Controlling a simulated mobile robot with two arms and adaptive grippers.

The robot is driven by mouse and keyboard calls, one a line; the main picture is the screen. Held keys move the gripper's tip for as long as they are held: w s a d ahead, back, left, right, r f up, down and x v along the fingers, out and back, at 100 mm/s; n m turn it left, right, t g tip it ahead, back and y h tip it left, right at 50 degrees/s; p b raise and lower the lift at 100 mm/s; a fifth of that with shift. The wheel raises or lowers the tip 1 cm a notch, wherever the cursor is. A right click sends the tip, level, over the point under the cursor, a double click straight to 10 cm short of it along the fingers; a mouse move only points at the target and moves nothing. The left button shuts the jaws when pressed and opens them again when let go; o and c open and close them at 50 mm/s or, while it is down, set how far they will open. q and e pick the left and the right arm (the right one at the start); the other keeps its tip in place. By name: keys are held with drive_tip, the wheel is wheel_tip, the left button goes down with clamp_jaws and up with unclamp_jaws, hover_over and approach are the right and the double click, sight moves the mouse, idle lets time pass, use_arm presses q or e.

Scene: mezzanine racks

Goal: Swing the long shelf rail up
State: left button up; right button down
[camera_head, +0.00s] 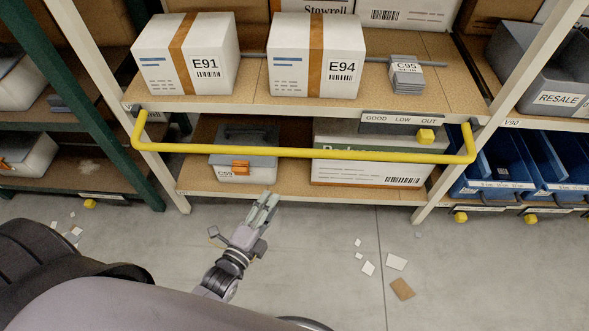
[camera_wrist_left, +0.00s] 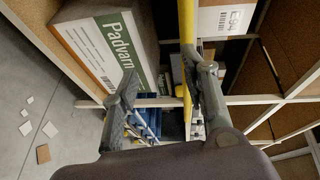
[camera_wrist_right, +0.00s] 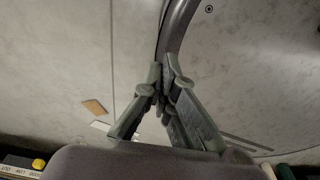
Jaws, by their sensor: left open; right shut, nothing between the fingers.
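The long yellow shelf rail (camera_head: 300,153) hangs in front of the rack, below the front edge of the upper shelf (camera_head: 300,104). Its end arms reach back toward the posts at both sides. My left gripper (camera_head: 268,198) is open and empty, below the rail and left of its middle in the head view. In the left wrist view the rail (camera_wrist_left: 187,25) runs down close to one finger of the open left gripper (camera_wrist_left: 160,65), partly hidden by it; I cannot tell whether they touch. My right gripper (camera_wrist_right: 163,72) is shut and empty, seen only in its wrist view, over the floor.
Boxes E91 (camera_head: 190,60) and E94 (camera_head: 316,62) stand on the upper shelf. Blue bins (camera_head: 502,160) stand at right. Paper scraps (camera_head: 396,262) lie on the otherwise clear floor.

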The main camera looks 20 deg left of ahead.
use_arm(q)
wheel_tip(320, 180, up, 3)
drive_tip(key=t, duration=0.1)
drive_tip(key=m, duration=0.1)
approach(296, 156)
drive_tip(key=w, duration=0.7)
drive_tip(key=w+d, duration=0.1)
drive_tip(key=w, duration=0.3)
drive_tip(key=shift+w+d+f, duration=0.1)
drive_tip(key=shift+w+f, duration=0.05)
drive_tip(key=shift+f, duration=0.05)
use_arm(e)
drive_tip(key=shift+w+a, duration=0.2)
drive_tip(key=shift+w, duration=0.2)
use_arm(q)
drive_tip(key=shift+c, duration=0.5)
drive_tip(key=c, duration=0.7)
clamp_jaws()
use_arm(e)
drive_tip(key=shift+w+a, duration=0.1)
drive_tip(key=shift+a, duration=0.05)
drive_tip(key=shift+r, duration=0.1)
